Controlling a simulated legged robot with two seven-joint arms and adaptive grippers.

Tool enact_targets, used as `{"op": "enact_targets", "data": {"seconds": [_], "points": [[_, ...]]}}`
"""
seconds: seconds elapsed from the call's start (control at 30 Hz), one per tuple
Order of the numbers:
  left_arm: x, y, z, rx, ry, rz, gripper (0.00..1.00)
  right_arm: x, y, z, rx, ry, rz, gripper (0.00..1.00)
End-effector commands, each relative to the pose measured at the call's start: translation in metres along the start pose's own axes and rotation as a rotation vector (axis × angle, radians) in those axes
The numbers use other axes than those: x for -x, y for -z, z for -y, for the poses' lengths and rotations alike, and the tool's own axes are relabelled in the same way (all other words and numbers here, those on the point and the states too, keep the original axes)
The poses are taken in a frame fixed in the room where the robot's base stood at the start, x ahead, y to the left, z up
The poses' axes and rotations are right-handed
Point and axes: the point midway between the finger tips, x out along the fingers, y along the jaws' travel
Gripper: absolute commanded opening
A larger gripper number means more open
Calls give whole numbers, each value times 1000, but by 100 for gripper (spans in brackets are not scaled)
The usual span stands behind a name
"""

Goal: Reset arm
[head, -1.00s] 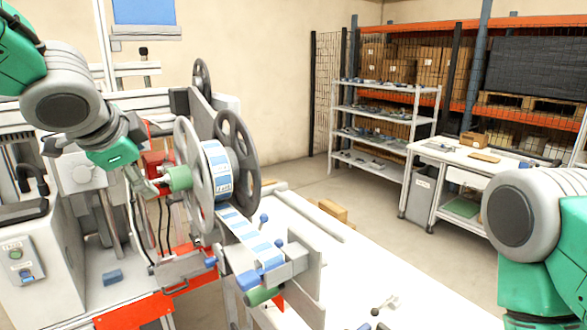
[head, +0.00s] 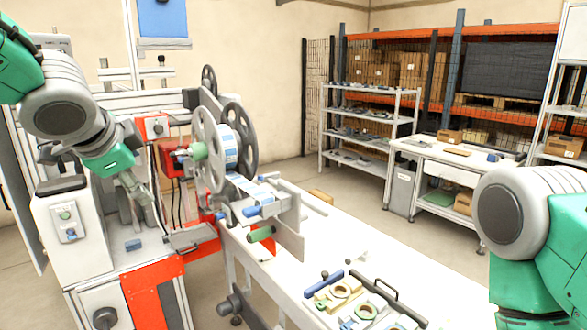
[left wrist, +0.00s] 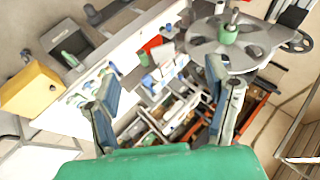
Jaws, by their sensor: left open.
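My left gripper (head: 137,190) hangs from the left arm in front of the labelling machine, pointing down. In the left wrist view its two fingers (left wrist: 160,100) stand wide apart with nothing between them. The tape reel (head: 223,148) with blue and white labels sits between grey discs on the machine, to the right of the left gripper and apart from it. The reel's grey disc also shows in the left wrist view (left wrist: 205,40). Only links of my right arm show at the right edge; the right gripper is out of view.
A white table (head: 290,270) runs to the front right, with fixtures (head: 345,295) on it. A control box (head: 66,220) stands left of the machine. Shelves (head: 370,115) and a white workbench (head: 440,165) stand behind, with free floor between.

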Motion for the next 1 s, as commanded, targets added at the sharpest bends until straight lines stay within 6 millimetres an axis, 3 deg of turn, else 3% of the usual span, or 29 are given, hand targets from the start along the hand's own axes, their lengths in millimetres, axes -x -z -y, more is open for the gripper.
{"op": "enact_targets", "data": {"seconds": [0.27, 0.47, 0.57, 0.67, 0.8, 1.0], "points": [[-40, -13, -47, 55, -90, 2, 72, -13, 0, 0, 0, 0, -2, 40], [-73, -30, -99, 125, -178, 7, 72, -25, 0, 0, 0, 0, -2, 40], [-97, -42, -134, 180, -236, 16, 72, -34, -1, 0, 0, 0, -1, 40], [-126, -59, -182, 253, -308, 35, 72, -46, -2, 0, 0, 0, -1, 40], [-171, -97, -273, 400, -421, 90, 72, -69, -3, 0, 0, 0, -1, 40], [-210, -166, -406, 639, -519, 224, 72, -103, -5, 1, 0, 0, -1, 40]]}}
